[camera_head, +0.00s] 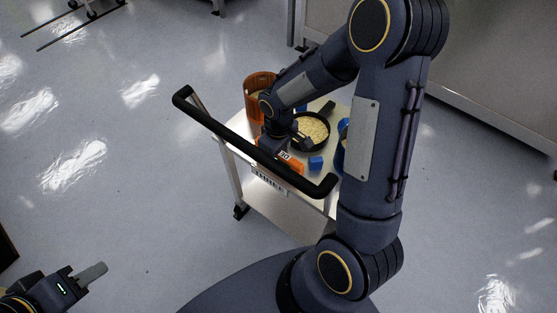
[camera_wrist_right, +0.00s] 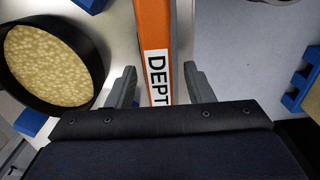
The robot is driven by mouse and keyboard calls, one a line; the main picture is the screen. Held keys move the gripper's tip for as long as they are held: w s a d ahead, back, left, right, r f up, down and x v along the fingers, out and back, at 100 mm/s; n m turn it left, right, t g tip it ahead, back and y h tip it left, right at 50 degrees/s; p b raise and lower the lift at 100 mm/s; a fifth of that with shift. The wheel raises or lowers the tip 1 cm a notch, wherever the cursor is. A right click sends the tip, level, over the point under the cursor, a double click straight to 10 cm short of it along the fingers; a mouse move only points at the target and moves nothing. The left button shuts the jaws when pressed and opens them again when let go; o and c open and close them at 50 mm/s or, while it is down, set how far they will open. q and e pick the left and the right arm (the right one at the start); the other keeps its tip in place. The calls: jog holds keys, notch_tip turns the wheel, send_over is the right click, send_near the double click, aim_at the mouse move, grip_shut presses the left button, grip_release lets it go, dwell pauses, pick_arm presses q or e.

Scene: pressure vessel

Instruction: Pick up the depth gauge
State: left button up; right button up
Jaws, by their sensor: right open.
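The depth gauge is an orange bar (camera_head: 293,166) lying near the handle side of the cart top in the head view. In the right wrist view, the depth gauge (camera_wrist_right: 155,25) runs up between the fingers, with a white label reading "DEPT". My right gripper (camera_wrist_right: 160,70) is open, with one finger on each side of the bar and a gap visible on both sides. In the head view my right wrist is over the cart and hides part of the gauge. My left gripper (camera_head: 72,278) is at the bottom left over the floor, away from the cart; its opening is unclear.
The cart has a black handle (camera_head: 232,137) along its near side. On its top are a black pan of pale pellets (camera_head: 313,131), an orange container (camera_head: 259,82) and several blue blocks (camera_head: 316,163). My right arm hides the cart's right side. Open floor surrounds it at left.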

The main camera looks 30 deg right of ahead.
grip_shut()
jog(key=shift+r, duration=0.15)
notch_tip(320, 180, up, 10)
jog(key=shift+f+p, duration=0.15)
jog(key=shift+p, duration=0.85)
jog(key=shift+r, duration=0.2)
jog(key=w+a+r+m+p, duration=0.2)
jog(key=w+a+m+p, duration=0.2)
jog(key=p, duration=0.6)
jog(key=shift+w+a+m, duration=0.2)
jog(key=shift+a+m, duration=0.1)
jog(key=shift+a, duration=0.05)
